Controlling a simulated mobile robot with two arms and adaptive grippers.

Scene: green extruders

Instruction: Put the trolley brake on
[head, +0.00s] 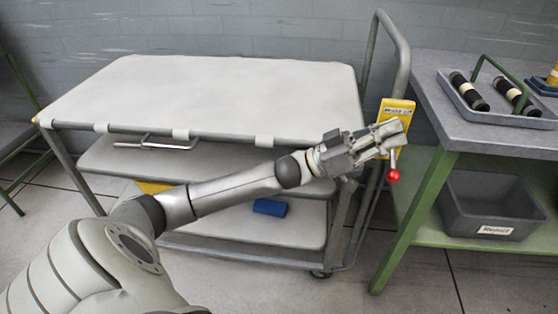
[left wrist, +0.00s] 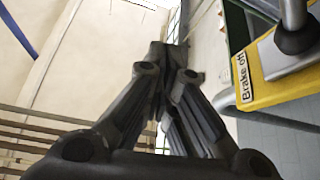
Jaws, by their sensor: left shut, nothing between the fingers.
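The grey trolley (head: 210,92) stands beside the workbench, its tubular handle (head: 403,50) at the right end. A yellow brake plate (head: 398,106) is fixed near the handle. Its upper label is too small to read surely in the head view. A brake lever with a red knob (head: 393,176) hangs down below my gripper. In the left wrist view the yellow plate (left wrist: 275,92) bears a "Brake off" label (left wrist: 243,78), with a grey lever part (left wrist: 296,38) over it. My left gripper (head: 397,133) is shut and empty, in front of the plate, partly hiding plate and lever. Contact cannot be told.
The workbench (head: 430,85) at right holds a tray (head: 500,118) with black cylinders. A grey "Reject" bin (head: 490,205) sits on its green lower shelf (head: 425,170). A blue object (head: 270,208) lies on the trolley's lowest shelf. The trolley's top is clear.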

